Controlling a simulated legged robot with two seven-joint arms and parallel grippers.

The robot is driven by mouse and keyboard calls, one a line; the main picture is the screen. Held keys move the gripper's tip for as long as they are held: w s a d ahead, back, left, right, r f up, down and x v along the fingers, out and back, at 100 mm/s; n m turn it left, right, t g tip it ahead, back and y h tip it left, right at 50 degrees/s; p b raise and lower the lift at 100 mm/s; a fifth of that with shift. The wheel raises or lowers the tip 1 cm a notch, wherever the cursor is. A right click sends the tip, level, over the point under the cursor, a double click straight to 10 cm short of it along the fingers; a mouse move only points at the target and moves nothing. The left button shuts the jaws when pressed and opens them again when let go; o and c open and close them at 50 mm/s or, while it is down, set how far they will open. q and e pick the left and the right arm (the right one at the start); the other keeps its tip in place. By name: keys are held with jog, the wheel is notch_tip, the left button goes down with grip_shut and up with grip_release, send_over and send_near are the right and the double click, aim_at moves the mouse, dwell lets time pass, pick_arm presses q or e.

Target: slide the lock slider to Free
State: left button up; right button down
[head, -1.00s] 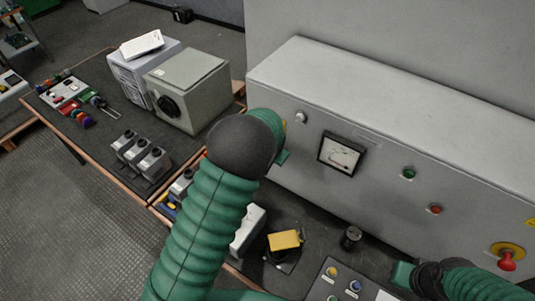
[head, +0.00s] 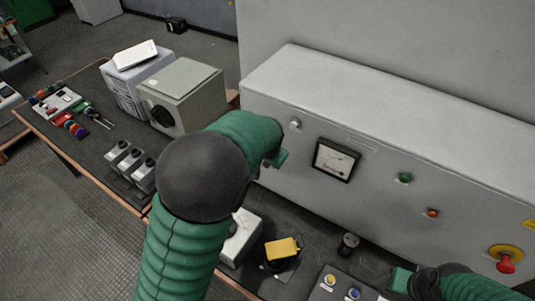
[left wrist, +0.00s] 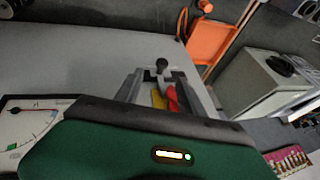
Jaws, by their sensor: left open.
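My left gripper (head: 280,158) is at the front face of the grey cabinet (head: 390,150), left of the dial meter; my own arm partly hides it. In the left wrist view the open gripper (left wrist: 165,88) has a small dark ball-ended knob (left wrist: 162,65) between its fingers, with yellow (left wrist: 158,98) and red (left wrist: 172,97) pieces below it. This may be the lock slider; its label and position cannot be read, and contact is unclear. My right gripper (head: 400,280) is low at the right, in front of the cabinet, its jaws unclear.
A dial meter (head: 335,160), green button (head: 404,178), red button (head: 432,212) and red emergency knob (head: 505,263) are on the cabinet face. A yellow-topped device (head: 282,249) and a black knob (head: 348,243) are on the bench below. A grey-green box (head: 180,95) stands left.

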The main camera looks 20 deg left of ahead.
pick_arm(q)
jog(key=v, duration=0.7)
jog(key=shift+d, duration=0.15)
jog(key=s+d+f+n+g+h, duration=0.1)
jog(key=s+f, duration=0.3)
jog(key=s, duration=0.5)
jog(key=s+d+f+n+g+h, duration=0.1)
jog(key=s+d+f, duration=0.1)
jog(key=s+f, duration=0.3)
jog(key=s, duration=0.4)
jog(key=shift+s+f, duration=0.25)
jog(key=shift+f, duration=0.05)
jog(key=shift+a, duration=0.1)
